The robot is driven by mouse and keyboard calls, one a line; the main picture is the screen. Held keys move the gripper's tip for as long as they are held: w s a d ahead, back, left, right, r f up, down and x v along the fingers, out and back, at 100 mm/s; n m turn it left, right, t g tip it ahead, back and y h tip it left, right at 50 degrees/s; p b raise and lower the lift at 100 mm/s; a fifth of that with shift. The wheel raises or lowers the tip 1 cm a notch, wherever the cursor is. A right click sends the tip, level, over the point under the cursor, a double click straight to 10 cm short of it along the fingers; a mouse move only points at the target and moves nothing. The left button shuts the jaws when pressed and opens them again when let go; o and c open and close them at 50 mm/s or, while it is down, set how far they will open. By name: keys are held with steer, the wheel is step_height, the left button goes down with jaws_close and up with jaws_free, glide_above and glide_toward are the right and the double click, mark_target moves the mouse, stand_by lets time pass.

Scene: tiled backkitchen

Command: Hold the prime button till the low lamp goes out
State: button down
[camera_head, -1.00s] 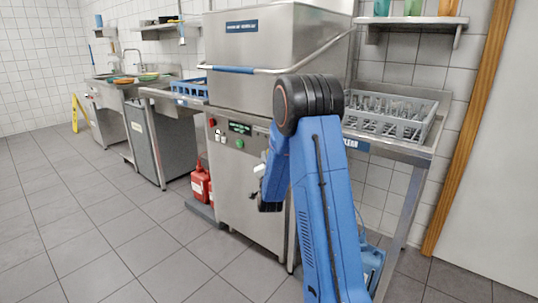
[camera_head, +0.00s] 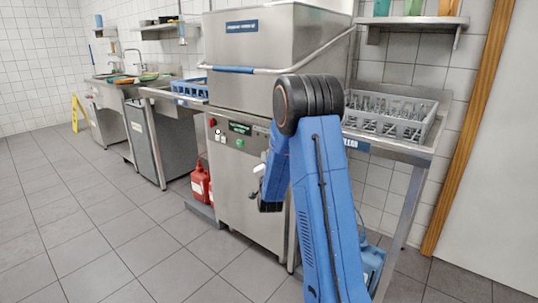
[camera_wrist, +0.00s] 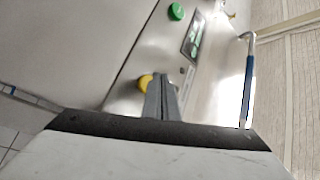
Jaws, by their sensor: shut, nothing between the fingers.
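The steel hood dishwasher (camera_head: 236,180) stands in front of me, with a control panel on its front. In the wrist view a round yellow button (camera_wrist: 144,82) sits on the steel front, partly covered by my fingers. A green button (camera_wrist: 176,11) and a dark display with green lit marks (camera_wrist: 194,38) are further up that view; the green button also shows in the head view (camera_head: 239,143). My gripper (camera_wrist: 165,82) is shut and empty, its tips right beside the yellow button. I cannot tell whether they touch it. I cannot make out a low lamp.
Red canisters (camera_head: 200,183) stand on the floor left of the machine. A grey rack of glasses (camera_head: 390,117) sits on the right-hand table. A blue rack (camera_head: 190,88) is on the left counter.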

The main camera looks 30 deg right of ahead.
steer(key=shift+d, duration=0.15)
steer(key=shift+w+d, duration=0.15)
steer(key=shift+d, duration=0.15)
steer(key=shift+w+d, duration=0.15)
steer(key=shift+d, duration=0.25)
stand_by(2.4)
steer(key=shift+a, duration=0.2)
stand_by(1.1)
steer(key=shift+s+a, duration=0.3)
steer(key=shift+a, duration=0.35)
steer(key=shift+s+a, duration=0.3)
steer(key=shift+a, duration=0.45)
steer(key=shift+s+a, duration=0.25)
steer(key=shift+a, duration=0.55)
steer(key=shift+s+a, duration=0.3)
steer(key=shift+a, duration=0.45)
